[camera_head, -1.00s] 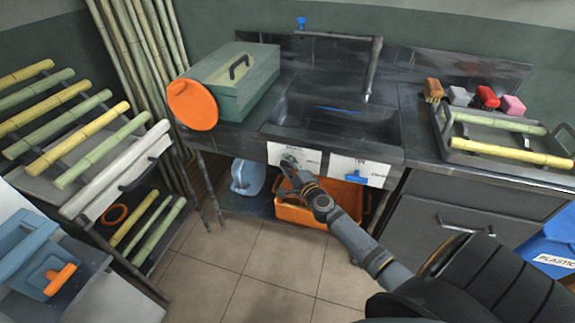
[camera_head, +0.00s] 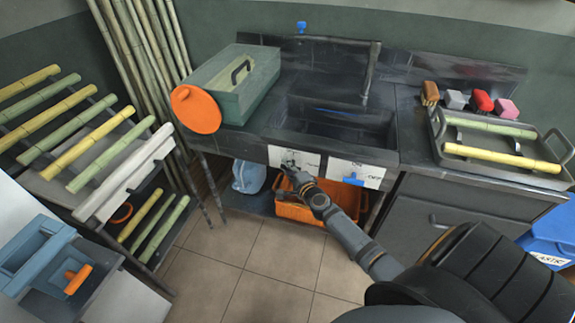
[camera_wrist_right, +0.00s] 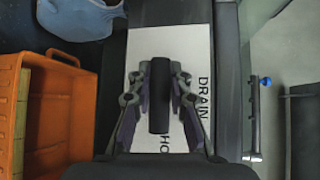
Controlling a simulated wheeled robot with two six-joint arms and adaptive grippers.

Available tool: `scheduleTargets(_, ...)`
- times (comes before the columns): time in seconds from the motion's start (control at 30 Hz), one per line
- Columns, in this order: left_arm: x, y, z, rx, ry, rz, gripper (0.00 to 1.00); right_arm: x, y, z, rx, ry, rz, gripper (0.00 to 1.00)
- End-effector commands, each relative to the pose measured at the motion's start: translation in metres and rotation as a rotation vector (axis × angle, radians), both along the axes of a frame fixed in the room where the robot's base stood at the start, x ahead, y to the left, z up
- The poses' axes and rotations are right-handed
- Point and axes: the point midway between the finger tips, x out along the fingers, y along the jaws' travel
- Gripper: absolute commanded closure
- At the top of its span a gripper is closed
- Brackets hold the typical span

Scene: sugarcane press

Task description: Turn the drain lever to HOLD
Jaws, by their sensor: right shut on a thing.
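The drain lever (camera_wrist_right: 159,95) is a dark, narrow handle in the right wrist view, in front of a white label plate (camera_wrist_right: 197,48). The plate reads DRAIN, with HO visible and the rest covered. My right gripper (camera_wrist_right: 160,90) has a finger on each side of the lever and is shut on it. In the head view my right gripper (camera_head: 290,170) reaches the left white plate (camera_head: 308,161) on the sink front and hides most of the lever. My left gripper is not in view.
A second white plate with a blue lever (camera_head: 353,181) sits to the right. An orange crate (camera_head: 297,211) and a pale blue container (camera_head: 248,176) stand under the sink (camera_head: 395,140). A green box (camera_head: 255,95) and orange disc (camera_head: 196,108) are at the counter's left.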

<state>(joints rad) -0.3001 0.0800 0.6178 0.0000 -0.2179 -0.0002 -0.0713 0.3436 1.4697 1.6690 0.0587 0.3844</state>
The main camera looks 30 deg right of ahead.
Motion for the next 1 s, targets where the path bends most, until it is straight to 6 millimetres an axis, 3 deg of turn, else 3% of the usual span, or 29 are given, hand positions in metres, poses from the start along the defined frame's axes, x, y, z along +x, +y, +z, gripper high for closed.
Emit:
scheduleTargets(0.07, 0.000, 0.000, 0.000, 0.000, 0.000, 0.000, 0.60, 0.000, 0.000, -0.001, -0.002, 0.000, -0.001, 1.00)
scheduleTargets(0.1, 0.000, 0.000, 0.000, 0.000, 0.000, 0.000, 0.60, 0.000, 0.000, -0.001, -0.002, 0.000, -0.001, 0.79)
scheduleTargets(0.27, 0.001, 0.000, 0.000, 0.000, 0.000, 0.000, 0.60, 0.000, 0.000, -0.001, -0.001, 0.000, -0.001, 0.58)
scheduleTargets(0.63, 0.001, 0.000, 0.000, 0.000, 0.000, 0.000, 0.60, -0.008, 0.000, 0.000, -0.002, 0.000, -0.001, 0.58)
scheduleTargets(1.0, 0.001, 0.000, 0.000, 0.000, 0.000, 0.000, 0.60, -0.091, 0.009, 0.012, -0.004, 0.004, 0.003, 0.58)
